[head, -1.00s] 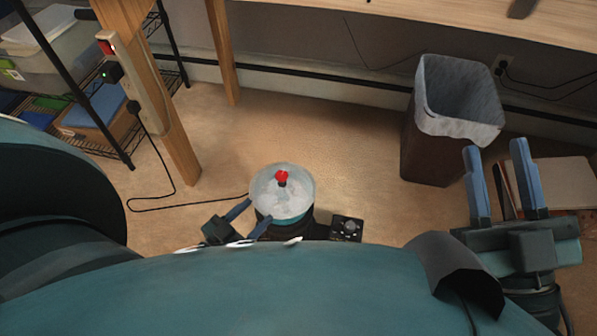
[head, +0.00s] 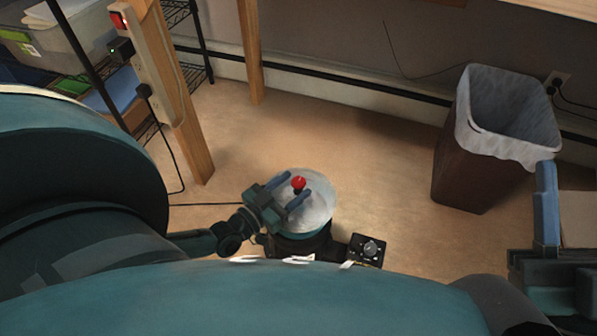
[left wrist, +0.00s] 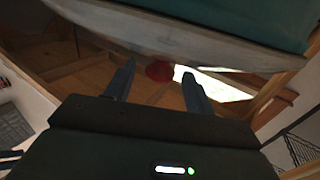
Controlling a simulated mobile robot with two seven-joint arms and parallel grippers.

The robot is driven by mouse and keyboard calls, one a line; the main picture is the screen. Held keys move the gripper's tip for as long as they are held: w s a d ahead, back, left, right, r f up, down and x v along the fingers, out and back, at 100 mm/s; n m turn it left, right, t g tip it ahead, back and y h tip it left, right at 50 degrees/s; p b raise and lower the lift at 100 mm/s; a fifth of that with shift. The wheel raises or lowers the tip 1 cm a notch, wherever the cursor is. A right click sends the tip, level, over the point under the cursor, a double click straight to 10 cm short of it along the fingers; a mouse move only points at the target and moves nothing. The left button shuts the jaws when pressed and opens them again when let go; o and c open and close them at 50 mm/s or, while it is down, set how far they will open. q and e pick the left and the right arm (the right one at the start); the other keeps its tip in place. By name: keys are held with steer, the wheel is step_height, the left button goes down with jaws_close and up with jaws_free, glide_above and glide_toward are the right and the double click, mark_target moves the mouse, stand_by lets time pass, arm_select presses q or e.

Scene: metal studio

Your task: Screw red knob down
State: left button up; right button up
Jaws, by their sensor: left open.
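The red knob (head: 298,183) stands up from the middle of a round, whitish-topped device (head: 318,212) low in front of me. My left gripper (head: 297,186) reaches in from the left and is open. In the head view its two blue fingers lie on either side of the knob. In the left wrist view the red knob (left wrist: 160,71) shows between the spread fingertips (left wrist: 157,78); I cannot tell whether they touch it. My right gripper (head: 546,200) is at the right edge with one upright finger visible and the rest cut off.
A small black box with a dial (head: 367,250) sits beside the round device. A lined brown bin (head: 470,175) stands at the right. A wooden post (head: 180,110) and wire shelving are at the left. The floor between is clear.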

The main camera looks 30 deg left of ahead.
arm_select(q)
steer(key=shift+x, duration=1.3)
steer(key=shift+c, duration=0.4)
steer(key=c, duration=0.9)
